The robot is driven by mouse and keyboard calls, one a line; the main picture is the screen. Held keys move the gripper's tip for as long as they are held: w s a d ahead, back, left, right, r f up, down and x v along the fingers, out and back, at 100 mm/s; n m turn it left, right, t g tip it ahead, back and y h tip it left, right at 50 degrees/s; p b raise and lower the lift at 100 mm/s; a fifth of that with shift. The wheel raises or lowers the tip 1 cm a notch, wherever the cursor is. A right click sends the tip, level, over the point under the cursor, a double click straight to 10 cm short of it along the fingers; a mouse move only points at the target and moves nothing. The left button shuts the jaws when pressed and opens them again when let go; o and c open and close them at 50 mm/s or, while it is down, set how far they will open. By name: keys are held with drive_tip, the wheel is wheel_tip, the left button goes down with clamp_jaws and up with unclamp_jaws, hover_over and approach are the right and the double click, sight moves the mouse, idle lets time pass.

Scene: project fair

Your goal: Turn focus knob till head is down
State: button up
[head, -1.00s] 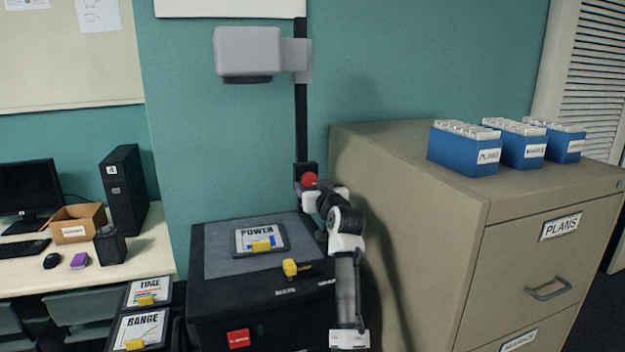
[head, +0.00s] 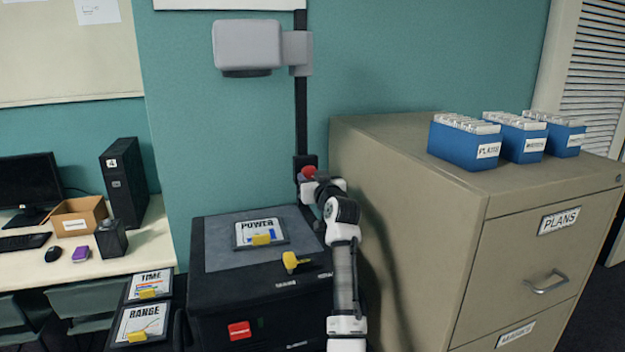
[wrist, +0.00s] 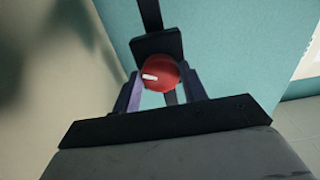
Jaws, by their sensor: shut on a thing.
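The red focus knob (head: 308,171) sits on the black column (head: 301,115) of the overhead projector. In the wrist view the knob (wrist: 160,73) shows a white mark pointing left and slightly up. My gripper (wrist: 161,88) has one finger on each side of the knob and is shut on it. In the head view my gripper (head: 309,185) partly covers the knob from below. The grey projector head (head: 247,45) is high on the column, well above the knob and the black projector base (head: 205,285).
A beige filing cabinet (head: 400,165) stands close to the right of my arm, with blue card boxes (head: 465,147) on top. A slide marked POWER (head: 250,240) lies on the projector base. A desk (head: 95,265) with a computer is at the left.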

drive_tip(key=shift+f+b, duration=0.1)
drive_tip(key=shift+b, duration=0.3)
drive_tip(key=n+b, duration=0.7)
drive_tip(key=shift+d+n, duration=0.1)
drive_tip(key=shift+n, duration=0.2)
drive_tip(key=n+b, duration=0.1)
drive_tip(key=n, duration=0.1)
drive_tip(key=shift+n, duration=0.3)
drive_tip(key=n, duration=0.2)
drive_tip(key=n+b, duration=0.1)
drive_tip(key=shift+r+n, duration=0.2)
drive_tip(key=shift+n, duration=0.2)
drive_tip(key=n, duration=0.3)
drive_tip(key=shift+n, duration=0.3)
drive_tip(key=n, duration=0.5)
drive_tip(key=shift+r+n, duration=0.1)
drive_tip(key=shift+n, duration=0.2)
